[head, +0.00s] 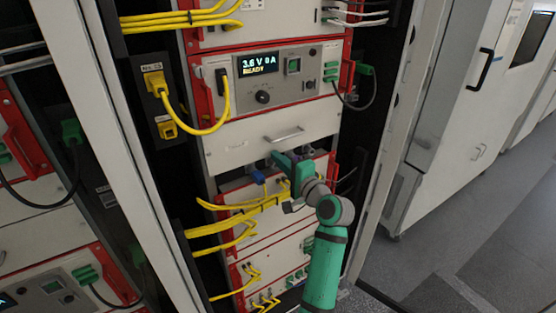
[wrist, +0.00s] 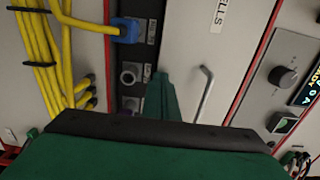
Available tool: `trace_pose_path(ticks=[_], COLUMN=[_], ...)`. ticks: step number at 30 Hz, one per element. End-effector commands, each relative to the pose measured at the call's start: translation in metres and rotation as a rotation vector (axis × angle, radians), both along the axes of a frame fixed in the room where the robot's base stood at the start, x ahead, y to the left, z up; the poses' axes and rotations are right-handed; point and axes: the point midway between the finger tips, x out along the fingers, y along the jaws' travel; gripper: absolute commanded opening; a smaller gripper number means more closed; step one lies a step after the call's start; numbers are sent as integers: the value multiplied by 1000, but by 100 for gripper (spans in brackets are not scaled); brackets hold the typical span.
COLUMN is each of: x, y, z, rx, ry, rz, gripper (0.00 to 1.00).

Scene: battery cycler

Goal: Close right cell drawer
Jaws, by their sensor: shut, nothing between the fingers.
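The cell drawer (head: 235,150) is a pale grey front with a bar handle (head: 284,135), in the middle of the rack below the display unit. Its front and handle (wrist: 204,94) also show in the wrist view, with a label ending in "ELLS". I cannot tell how far out the drawer stands. My gripper (head: 277,158) is shut and empty at the drawer's lower edge, below the handle. In the wrist view its green fingertips (wrist: 163,76) lie between the handle and a dark connector strip. They are apart from the handle; contact with the drawer front is unclear.
A blue plug (head: 257,175) sits in the connector strip (wrist: 130,76) below the drawer. Yellow cables (head: 235,215) hang below, left of my arm. The display unit (head: 300,85) above reads "3.6 V 0 A READY". Open floor (head: 440,235) lies to the right of the rack.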

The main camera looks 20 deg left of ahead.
Motion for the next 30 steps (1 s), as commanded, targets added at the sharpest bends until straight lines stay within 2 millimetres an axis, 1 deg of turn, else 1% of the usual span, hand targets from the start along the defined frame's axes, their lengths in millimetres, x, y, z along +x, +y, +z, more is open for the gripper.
trace_pose_path(ticks=[1, 4, 10, 13, 16, 21, 27, 30], x=[2, 2, -4, -10, -18, -38, -60, -67], y=[6, 7, -1, -16, -36, -69, -95, -105], z=[4, 4, 4, 3, 3, 3, 2, 2], rx=[3, 2, 1, 3, 2, 2, 1, 1], ry=[-7, -6, -7, -5, -4, -4, -3, -2], rz=[-2, -1, 3, 2, -1, -4, 4, 4], gripper=[0, 0, 0, 0, 0, 0, 0, 0])
